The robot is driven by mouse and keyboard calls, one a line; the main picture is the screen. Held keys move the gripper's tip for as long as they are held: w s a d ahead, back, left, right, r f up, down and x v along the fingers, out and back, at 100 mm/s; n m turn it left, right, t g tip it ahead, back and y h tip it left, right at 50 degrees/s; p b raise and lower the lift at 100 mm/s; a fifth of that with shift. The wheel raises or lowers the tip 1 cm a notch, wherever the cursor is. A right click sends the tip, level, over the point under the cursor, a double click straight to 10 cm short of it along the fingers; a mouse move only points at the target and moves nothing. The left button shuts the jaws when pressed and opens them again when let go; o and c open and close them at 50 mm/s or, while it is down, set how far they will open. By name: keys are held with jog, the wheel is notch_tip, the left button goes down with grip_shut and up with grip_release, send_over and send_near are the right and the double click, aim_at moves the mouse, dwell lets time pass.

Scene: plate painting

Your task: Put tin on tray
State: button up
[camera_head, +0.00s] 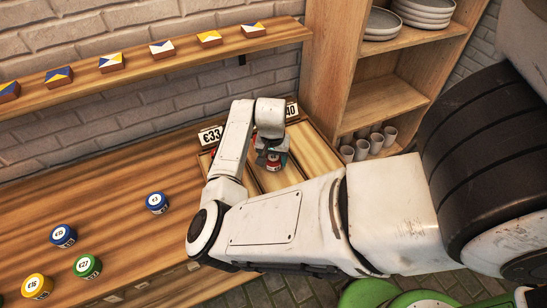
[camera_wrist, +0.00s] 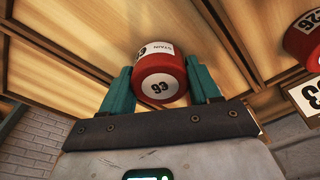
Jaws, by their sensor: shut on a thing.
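My gripper (camera_wrist: 159,68) is shut on a red tin (camera_wrist: 160,86) with a white label marked 93, held between the two teal fingers in the wrist view. In the head view my gripper (camera_head: 271,152) and the red tin (camera_head: 274,165) are over the wooden tray (camera_head: 317,148) on the table. The tray has parallel compartments split by thin strips, also in the wrist view (camera_wrist: 240,45). I cannot tell whether the tin touches the tray floor. My arm hides part of the tray.
Blue tins (camera_head: 157,202), a green tin (camera_head: 87,266) and a yellow tin (camera_head: 37,287) stand on the table at left. Another red tin (camera_wrist: 303,38) is at the wrist view's right edge. A price sign (camera_head: 211,135) stands behind the tray. A cabinet (camera_head: 385,104) stands at right.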

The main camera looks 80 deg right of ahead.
aim_at(273, 160)
jog(key=shift+f, duration=0.35)
jog(key=shift+f, duration=0.1)
